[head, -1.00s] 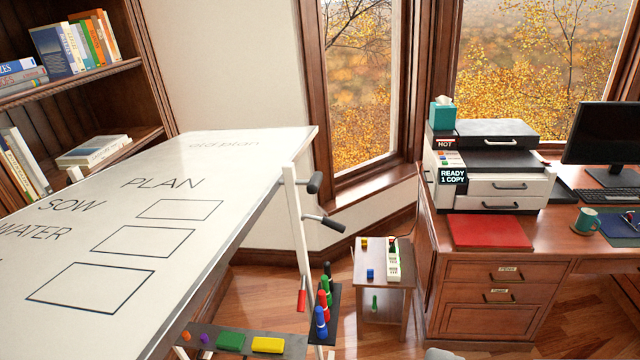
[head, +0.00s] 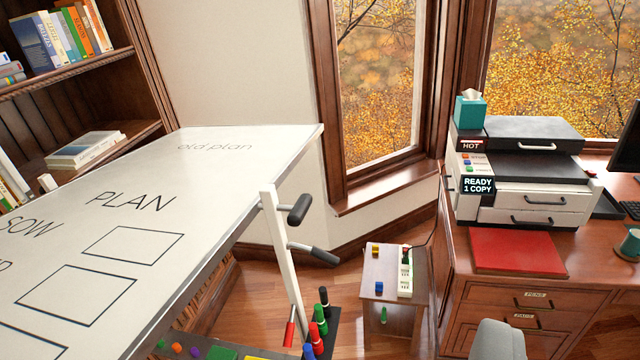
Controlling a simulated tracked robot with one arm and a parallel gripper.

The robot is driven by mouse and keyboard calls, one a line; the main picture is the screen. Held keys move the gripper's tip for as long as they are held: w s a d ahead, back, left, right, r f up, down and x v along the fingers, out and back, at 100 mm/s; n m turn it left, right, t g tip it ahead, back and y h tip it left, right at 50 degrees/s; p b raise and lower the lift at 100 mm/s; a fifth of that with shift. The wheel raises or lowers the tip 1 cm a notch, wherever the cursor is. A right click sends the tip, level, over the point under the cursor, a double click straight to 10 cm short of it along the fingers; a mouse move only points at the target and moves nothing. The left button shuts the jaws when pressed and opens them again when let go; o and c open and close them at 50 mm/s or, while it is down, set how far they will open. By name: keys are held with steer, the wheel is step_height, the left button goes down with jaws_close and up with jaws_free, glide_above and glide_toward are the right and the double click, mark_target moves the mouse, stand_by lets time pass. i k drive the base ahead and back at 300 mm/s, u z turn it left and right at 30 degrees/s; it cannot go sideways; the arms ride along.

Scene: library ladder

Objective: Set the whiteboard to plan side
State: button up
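The whiteboard (head: 150,190) fills the left side, tilted far back so its face lies nearly flat. The face I see carries the word PLAN, SOW and further cut-off lettering, with several empty boxes. Faint grey "old plan" writing shows near its far edge. A white side post (head: 282,262) stands at its right edge. On it are a dark upper knob (head: 300,209), a dark lower handle (head: 315,255) and a red-gripped lever (head: 289,332). The board's other face is hidden. My gripper is not in view.
Several markers (head: 318,325) stand in a dark holder beside the post. A small side table (head: 378,275) stands beyond. The desk (head: 455,262) at right holds a printer (head: 520,180) and red folder (head: 517,250). A grey rounded object (head: 500,342) sits at the bottom. Bookshelves (head: 100,75) stand at left.

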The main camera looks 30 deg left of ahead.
mark_target(101, 265)
steer(key=i, duration=1)
steer(key=u, duration=0.05)
